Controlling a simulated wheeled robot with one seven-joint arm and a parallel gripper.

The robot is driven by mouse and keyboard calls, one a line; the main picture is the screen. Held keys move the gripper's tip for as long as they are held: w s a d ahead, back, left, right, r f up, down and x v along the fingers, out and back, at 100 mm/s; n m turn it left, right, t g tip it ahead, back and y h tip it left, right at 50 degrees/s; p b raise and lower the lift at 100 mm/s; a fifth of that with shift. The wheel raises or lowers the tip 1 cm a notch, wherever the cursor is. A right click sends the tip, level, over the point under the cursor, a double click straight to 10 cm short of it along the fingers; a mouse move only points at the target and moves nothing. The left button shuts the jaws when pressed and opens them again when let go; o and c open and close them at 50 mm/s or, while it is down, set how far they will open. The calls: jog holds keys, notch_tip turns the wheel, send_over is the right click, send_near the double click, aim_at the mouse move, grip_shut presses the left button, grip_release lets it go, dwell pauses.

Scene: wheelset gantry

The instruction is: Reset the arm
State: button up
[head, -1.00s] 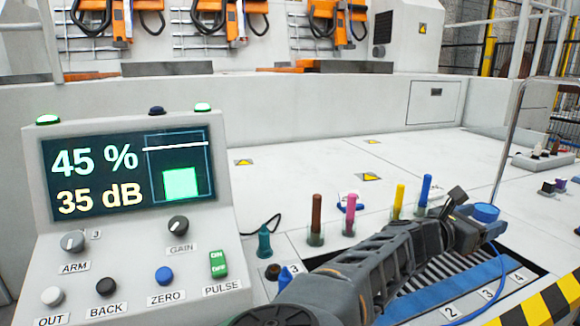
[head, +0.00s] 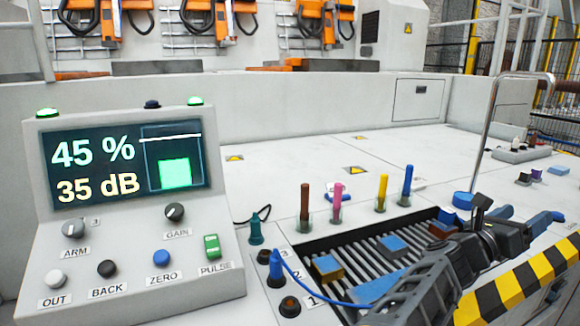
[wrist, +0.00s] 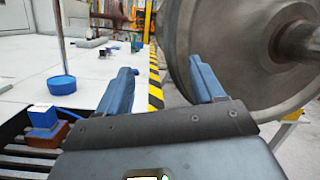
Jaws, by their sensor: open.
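My gripper (head: 548,222) is at the right of the head view, past the slatted tray and above the yellow-black striped edge. In the wrist view its two blue fingers (wrist: 163,88) stand wide apart with nothing between them. My dark arm reaches in from the bottom of the head view. The control console (head: 140,215) stands at the left, its screen (head: 125,168) reading 45 % and 35 dB. Its ARM knob (head: 73,229) is on the upper row of controls and the green PULSE switch (head: 212,246) is at the right.
A large metal wheel (wrist: 240,60) fills the right of the wrist view, close beyond the right finger. The slatted tray (head: 350,245) holds blue and brown blocks. Colored sticks in glass holders (head: 305,218) stand behind it. A blue round base (wrist: 62,85) carries a thin pole.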

jog(key=s+d+r+n+t+b, duration=0.1)
jog(key=s+d+r+n+t, duration=0.15)
jog(key=s+n+t, duration=0.5)
jog(key=s+d+r+n+t+b, duration=0.1)
jog(key=s+d+n+t+b, duration=0.2)
jog(key=n, duration=0.8)
jog(key=s+a+f+n+t+y+b, duration=0.1)
jog(key=s+a+f+n+y+b, duration=0.1)
jog(key=s+a+f+n+y, duration=0.95)
jog(key=s+a+f+n+t+y+b, duration=0.1)
jog(key=s+a+f+n+y, duration=0.85)
jog(key=s+n, duration=0.45)
jog(key=s+a+f+n+g+h+b, duration=0.1)
jog(key=s+a+f+n+g+b, duration=0.2)
jog(key=s+a, duration=0.9)
notch_tip(320, 180, up, 19)
jog(key=d+g+p, duration=0.1)
jog(key=p, duration=1.9)
jog(key=shift+s+d+p, duration=0.3)
jog(key=shift+s+d, duration=0.05)
jog(key=shift+s, duration=0.05)
